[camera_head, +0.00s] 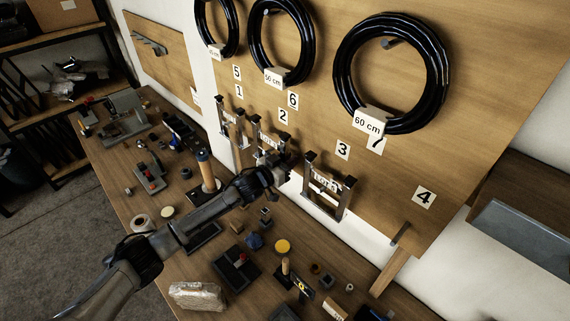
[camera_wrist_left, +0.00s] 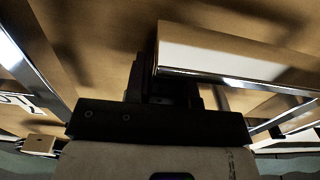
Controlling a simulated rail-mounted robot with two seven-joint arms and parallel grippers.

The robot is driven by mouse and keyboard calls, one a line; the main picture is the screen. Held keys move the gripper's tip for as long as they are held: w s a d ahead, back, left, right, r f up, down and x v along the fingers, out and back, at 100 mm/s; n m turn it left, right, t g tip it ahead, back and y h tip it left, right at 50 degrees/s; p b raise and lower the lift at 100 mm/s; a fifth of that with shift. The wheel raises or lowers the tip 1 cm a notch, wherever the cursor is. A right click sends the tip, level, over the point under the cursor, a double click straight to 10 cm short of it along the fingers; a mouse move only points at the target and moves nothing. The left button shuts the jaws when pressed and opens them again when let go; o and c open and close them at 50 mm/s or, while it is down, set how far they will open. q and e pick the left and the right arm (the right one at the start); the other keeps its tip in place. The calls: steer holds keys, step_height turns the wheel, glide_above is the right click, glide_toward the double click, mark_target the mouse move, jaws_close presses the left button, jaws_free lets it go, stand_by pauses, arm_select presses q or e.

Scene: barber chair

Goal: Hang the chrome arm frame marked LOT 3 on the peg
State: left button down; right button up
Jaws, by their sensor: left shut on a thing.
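A chrome arm frame marked LOT 3 (camera_head: 325,187) is upright against the board, below the number 3 tag; its top and any peg behind it are hard to make out. My left gripper (camera_head: 280,168) is at the left side of this frame, in front of the neighbouring frame. In the left wrist view, my left gripper (camera_wrist_left: 160,92) is shut at the end of a pale bar with a chrome edge (camera_wrist_left: 225,66), which extends right. The exact contact is hidden in the head view. My right gripper does not show.
Two more chrome frames, one at left (camera_head: 228,120) and one beside my gripper (camera_head: 268,140), stand along the board. A bare peg (camera_head: 401,234) is below tag 4. Black hose coils (camera_head: 440,75) hang above. The workbench (camera_head: 120,185) is crowded with tools and small parts.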

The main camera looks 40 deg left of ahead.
arm_select(q)
steer(key=shift+w+f+b, duration=0.35)
steer(key=shift+f+b, duration=0.25)
steer(key=shift+f, duration=0.15)
steer(key=shift+f, duration=0.1)
stand_by(0.6)
steer(key=c, duration=1)
jaws_free()
steer(key=shift+c, duration=0.2)
steer(key=shift+o, duration=0.8)
steer(key=shift+f, duration=0.2)
